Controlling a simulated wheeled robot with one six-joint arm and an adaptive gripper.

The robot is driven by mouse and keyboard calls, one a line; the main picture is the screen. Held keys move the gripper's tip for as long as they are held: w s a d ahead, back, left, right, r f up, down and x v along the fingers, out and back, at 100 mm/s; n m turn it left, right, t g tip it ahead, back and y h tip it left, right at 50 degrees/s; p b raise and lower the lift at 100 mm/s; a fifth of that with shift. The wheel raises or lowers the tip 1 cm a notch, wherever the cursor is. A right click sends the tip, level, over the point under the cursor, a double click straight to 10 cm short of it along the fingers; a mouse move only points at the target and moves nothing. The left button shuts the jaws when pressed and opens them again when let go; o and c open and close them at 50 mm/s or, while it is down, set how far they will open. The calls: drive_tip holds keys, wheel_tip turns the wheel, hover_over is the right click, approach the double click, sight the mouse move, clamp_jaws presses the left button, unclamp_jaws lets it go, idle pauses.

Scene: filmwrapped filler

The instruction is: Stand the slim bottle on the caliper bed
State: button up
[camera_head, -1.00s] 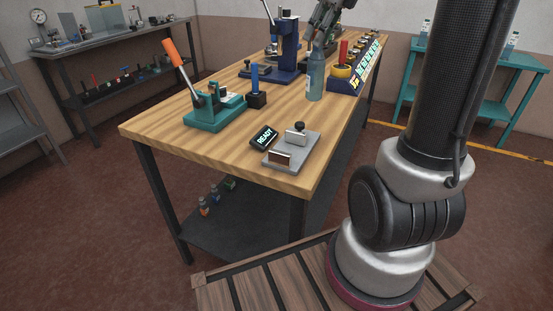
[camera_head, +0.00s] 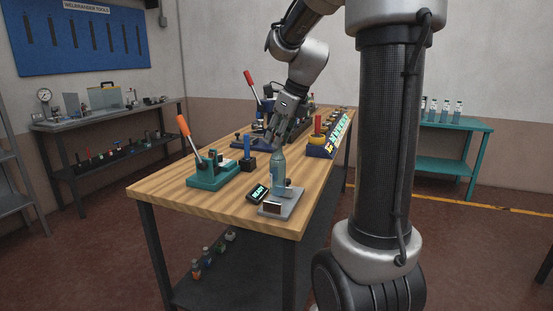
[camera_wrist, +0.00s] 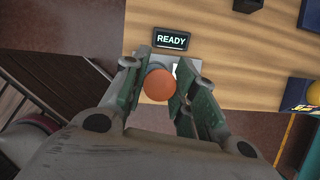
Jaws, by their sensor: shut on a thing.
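The slim bottle (camera_head: 278,172) is translucent blue-teal and looks upright in the head view. Its round orange top (camera_wrist: 158,85) shows between my fingers in the wrist view. My gripper (camera_head: 279,143) is shut on the bottle's upper part from above, and the fingers hide the neck. The caliper bed (camera_head: 290,206) is a grey plate near the table's front end, with a dark-faced block at the front and a knobbed part behind. The bottle's lower end overlaps the bed in the head view. I cannot tell whether its base touches the plate.
The READY display (camera_head: 257,194) lies just left of the bed; it also shows in the wrist view (camera_wrist: 171,39). A teal lever press (camera_head: 212,172) and a dark block with a blue post (camera_head: 247,155) stand further left. A blue rack (camera_head: 322,150) is behind right.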

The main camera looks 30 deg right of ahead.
drive_tip(key=shift+f, duration=2.1)
drive_tip(key=o, duration=1)
drive_tip(key=v, duration=1.1)
drive_tip(key=s+a+f+n, duration=0.2)
drive_tip(key=s+n, duration=0.4)
drive_tip(key=n, duration=0.4)
drive_tip(key=s+a+f+n+h, duration=0.1)
drive_tip(key=s+a+f+n, duration=0.1)
drive_tip(key=s+n, duration=0.5)
drive_tip(key=s+a+f+n+h, duration=0.1)
drive_tip(key=s+a+f+n, duration=0.2)
drive_tip(key=s+n, duration=0.4)
drive_tip(key=shift+f+n, duration=0.25)
drive_tip(key=shift+n, duration=0.8)
drive_tip(key=shift+f+n, duration=0.25)
drive_tip(key=shift+n, duration=0.75)
drive_tip(key=shift+f+n, duration=0.2)
drive_tip(key=shift+n, duration=0.85)
